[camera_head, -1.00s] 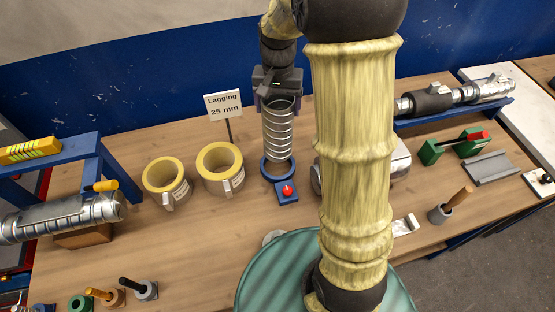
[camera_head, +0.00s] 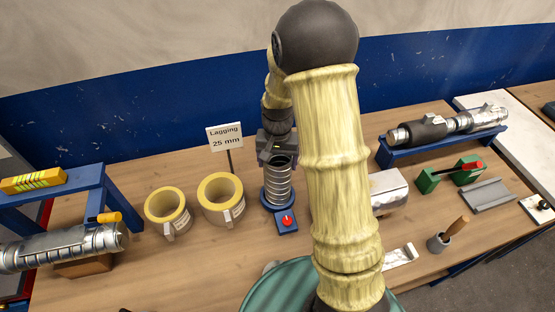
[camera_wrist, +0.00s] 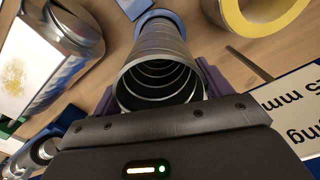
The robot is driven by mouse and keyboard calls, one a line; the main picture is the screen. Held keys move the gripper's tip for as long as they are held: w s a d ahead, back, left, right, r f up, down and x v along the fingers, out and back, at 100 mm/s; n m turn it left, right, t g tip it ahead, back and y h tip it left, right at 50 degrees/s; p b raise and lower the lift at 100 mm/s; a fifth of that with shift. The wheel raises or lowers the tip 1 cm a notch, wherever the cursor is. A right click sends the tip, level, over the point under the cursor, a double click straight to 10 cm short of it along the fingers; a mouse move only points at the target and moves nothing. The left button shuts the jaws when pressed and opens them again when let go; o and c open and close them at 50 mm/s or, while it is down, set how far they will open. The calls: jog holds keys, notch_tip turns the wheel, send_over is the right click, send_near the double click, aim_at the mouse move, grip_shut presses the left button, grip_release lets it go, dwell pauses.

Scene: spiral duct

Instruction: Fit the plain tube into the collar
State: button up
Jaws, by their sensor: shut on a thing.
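The plain tube (camera_head: 278,186) is a silver, spirally ribbed metal duct with an open top. My gripper (camera_head: 277,153) is shut on it near its upper end and holds it upright. The collar (camera_head: 264,199) is a blue ring on the bench with a red knob (camera_head: 287,221) on its front block. The tube's lower end is at the ring and appears inside it; how deep it sits is hidden. In the wrist view, the tube's mouth (camera_wrist: 160,80) lies between my gripper's fingers (camera_wrist: 160,92), with the blue ring (camera_wrist: 152,17) around its far end.
Two yellow-rimmed lagging sleeves (camera_head: 167,208) (camera_head: 221,196) and a "Lagging 25 mm" sign (camera_head: 225,137) stand left of the collar. A silver duct (camera_head: 60,246) lies far left. A rack with a partly black-wrapped duct (camera_head: 450,125) is at right. My arm hides the bench just right of the collar.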

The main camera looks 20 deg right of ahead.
jog(key=shift+f, duration=0.4)
jog(key=o, duration=1.5)
notch_tip(320, 180, up, 12)
jog(key=shift+r+b, duration=0.2)
jog(key=shift+b, duration=0.95)
jog(key=s+f+n+t, duration=0.1)
jog(key=s, duration=0.3)
jog(key=s+f+n, duration=0.2)
jog(key=s, duration=0.3)
jog(key=s+f+n+t, duration=0.1)
jog(key=s, duration=0.4)
jog(key=shift+s+f+n+t, duration=0.2)
jog(key=shift+f+n+t, duration=0.1)
